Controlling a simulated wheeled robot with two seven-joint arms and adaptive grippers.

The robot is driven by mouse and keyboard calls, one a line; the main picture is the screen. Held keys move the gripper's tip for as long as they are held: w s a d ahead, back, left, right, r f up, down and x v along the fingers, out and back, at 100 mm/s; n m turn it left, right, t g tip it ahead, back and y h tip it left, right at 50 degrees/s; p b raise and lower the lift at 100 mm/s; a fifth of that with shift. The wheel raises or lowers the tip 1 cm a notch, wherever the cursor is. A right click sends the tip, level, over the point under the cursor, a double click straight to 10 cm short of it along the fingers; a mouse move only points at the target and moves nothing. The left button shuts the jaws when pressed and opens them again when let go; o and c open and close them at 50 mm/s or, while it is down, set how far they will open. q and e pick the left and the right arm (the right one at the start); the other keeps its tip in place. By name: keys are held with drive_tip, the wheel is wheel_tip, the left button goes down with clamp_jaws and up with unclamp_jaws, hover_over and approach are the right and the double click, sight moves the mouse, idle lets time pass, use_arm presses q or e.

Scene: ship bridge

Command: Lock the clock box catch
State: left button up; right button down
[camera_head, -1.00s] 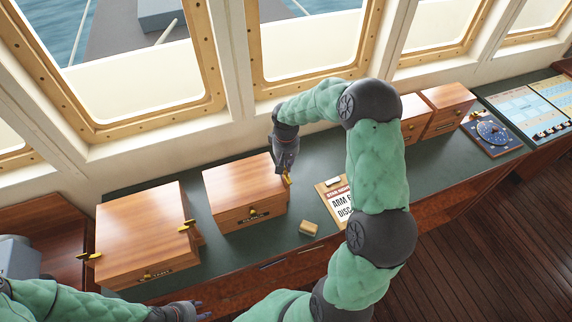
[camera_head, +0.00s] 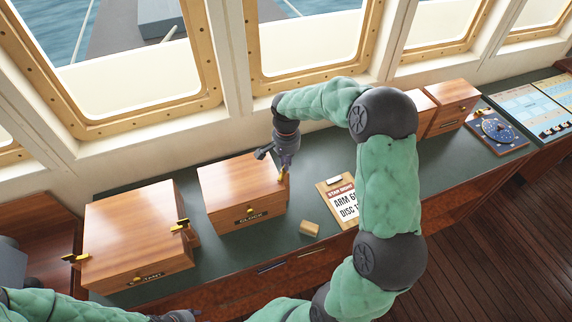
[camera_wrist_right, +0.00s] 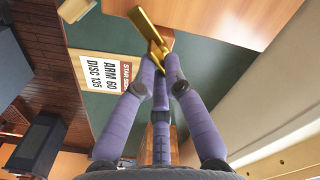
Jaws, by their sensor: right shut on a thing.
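The clock box (camera_head: 240,185) is a closed wooden box on the green counter, its front label reading CLOCK. A brass catch (camera_head: 251,210) sits on its front. Another brass catch (camera_wrist_right: 152,35) is on its right side, long and golden in the right wrist view. My right gripper (camera_head: 284,168) is at that right side, its purple fingers (camera_wrist_right: 160,70) closed around the lower part of the catch. The fingers hide part of it. My left gripper (camera_head: 185,316) shows only partly at the bottom edge, away from the boxes; its jaw opening is unclear.
A larger wooden box (camera_head: 135,230) with brass catches stands to the left. A small wooden block (camera_head: 310,228) and a clipboard (camera_head: 338,200) lie to the right. Further wooden boxes (camera_head: 450,98) and a blue dial instrument (camera_head: 495,131) are beyond my right arm.

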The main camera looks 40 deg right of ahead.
drive_tip(key=m+b, duration=0.2)
drive_tip(key=m, duration=0.2)
drive_tip(key=shift+m, duration=0.3)
drive_tip(key=m+b, duration=0.1)
drive_tip(key=m, duration=0.3)
drive_tip(key=shift+s+a, duration=0.1)
drive_tip(key=shift+m, duration=0.4)
drive_tip(key=c, duration=1.3)
unclamp_jaws()
drive_tip(key=shift+r, duration=0.1)
wheel_tip(320, 180, up, 12)
drive_tip(key=shift+f, duration=0.1)
